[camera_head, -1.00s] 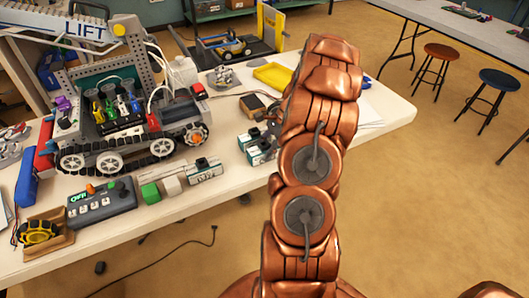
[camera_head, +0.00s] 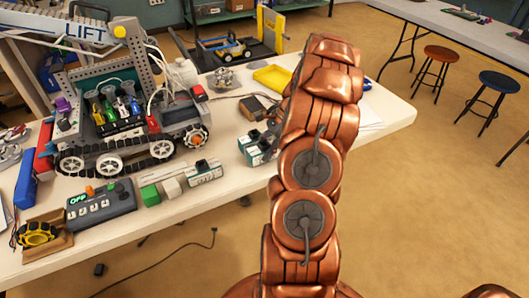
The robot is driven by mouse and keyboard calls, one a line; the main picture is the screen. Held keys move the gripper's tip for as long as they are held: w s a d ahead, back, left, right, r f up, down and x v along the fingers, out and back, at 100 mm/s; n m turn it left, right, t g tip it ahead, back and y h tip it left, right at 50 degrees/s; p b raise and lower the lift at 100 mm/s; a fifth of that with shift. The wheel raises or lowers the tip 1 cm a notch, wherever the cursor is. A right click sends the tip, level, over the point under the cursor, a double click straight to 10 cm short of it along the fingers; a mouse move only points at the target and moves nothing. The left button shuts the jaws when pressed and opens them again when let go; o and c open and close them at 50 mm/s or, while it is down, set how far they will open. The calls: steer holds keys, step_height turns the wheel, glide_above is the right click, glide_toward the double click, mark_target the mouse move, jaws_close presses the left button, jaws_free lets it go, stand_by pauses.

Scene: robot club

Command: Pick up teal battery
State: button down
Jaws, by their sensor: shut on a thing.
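Teal-and-white blocks with dark tops, which look like batteries, are on the white table. One (camera_head: 205,174) lies in front of the tracked robot's right end. I cannot tell which is the task's teal battery. My arm rises through the middle of the view and reaches over the table.
A tracked robot (camera_head: 108,163) fills the table's left half. A yellow tray (camera_head: 273,77) is at the back. Bare tabletop shows at the right (camera_head: 395,112).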

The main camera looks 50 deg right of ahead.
steer(key=r, duration=0.1)
steer(key=s+r, duration=0.1)
steer(key=shift+s+d+r+b, duration=0.1)
steer(key=shift+d+r+b, duration=0.05)
steer(key=shift+r+b, duration=0.2)
steer(key=s+d+r+b, duration=0.1)
steer(key=s+d+b, duration=0.1)
steer(key=s, duration=1.2)
steer(key=shift+s+d+r, duration=0.15)
steer(key=shift+s+d, duration=0.1)
steer(key=shift+d, duration=0.1)
steer(key=c, duration=1.1)
jaws_free()
jaws_close()
